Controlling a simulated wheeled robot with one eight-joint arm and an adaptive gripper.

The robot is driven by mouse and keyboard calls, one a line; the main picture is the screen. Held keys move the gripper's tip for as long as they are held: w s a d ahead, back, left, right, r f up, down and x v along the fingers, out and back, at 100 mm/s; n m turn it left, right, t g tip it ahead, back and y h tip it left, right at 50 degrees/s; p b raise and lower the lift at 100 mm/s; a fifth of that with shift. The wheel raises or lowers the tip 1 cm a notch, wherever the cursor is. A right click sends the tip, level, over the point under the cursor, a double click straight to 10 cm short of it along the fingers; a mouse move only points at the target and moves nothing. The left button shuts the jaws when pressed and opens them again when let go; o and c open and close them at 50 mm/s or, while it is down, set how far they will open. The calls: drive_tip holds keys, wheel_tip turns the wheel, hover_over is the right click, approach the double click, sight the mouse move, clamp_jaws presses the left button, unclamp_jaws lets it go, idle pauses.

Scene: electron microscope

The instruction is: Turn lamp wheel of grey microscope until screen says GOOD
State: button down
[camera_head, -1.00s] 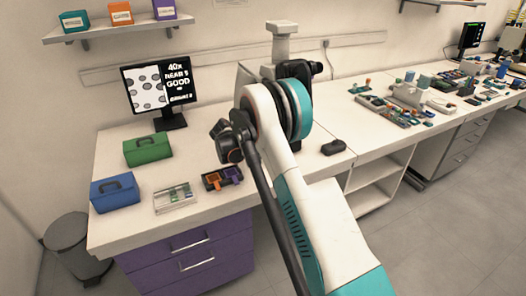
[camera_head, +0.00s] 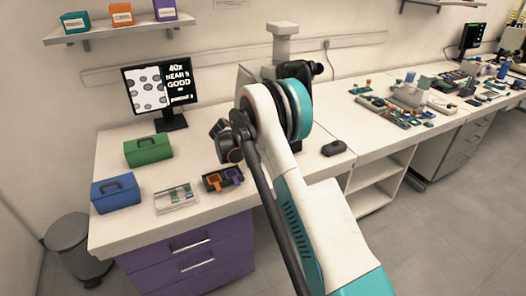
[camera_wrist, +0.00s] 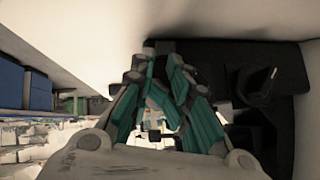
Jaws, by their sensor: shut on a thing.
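The grey microscope (camera_head: 283,31) stands at the back of the bench, mostly hidden behind my arm; its dark eyepiece part shows to the right of my arm. The screen (camera_head: 160,90) shows round grey spots on the left and white text on black with "40X", "NEAR" and "GOOD"; the small bottom line is not legible. In the wrist view my gripper (camera_wrist: 156,68) has its teal-padded fingers close together at a dark part of the microscope (camera_wrist: 262,85). It is shut on what appears to be the lamp wheel, which the fingers hide. The head view hides the gripper behind my arm.
A green box (camera_head: 148,150), a blue box (camera_head: 115,192), a clear slide box (camera_head: 176,198) and a dark tray (camera_head: 209,186) with orange and purple pieces stand left of my arm. A black mouse-like object (camera_head: 334,148) lies to the right. Bare bench surrounds it.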

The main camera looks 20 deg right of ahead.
drive_tip(key=shift+w+a+r, duration=0.1)
drive_tip(key=shift+w+a, duration=0.1)
drive_tip(key=shift+w, duration=0.15)
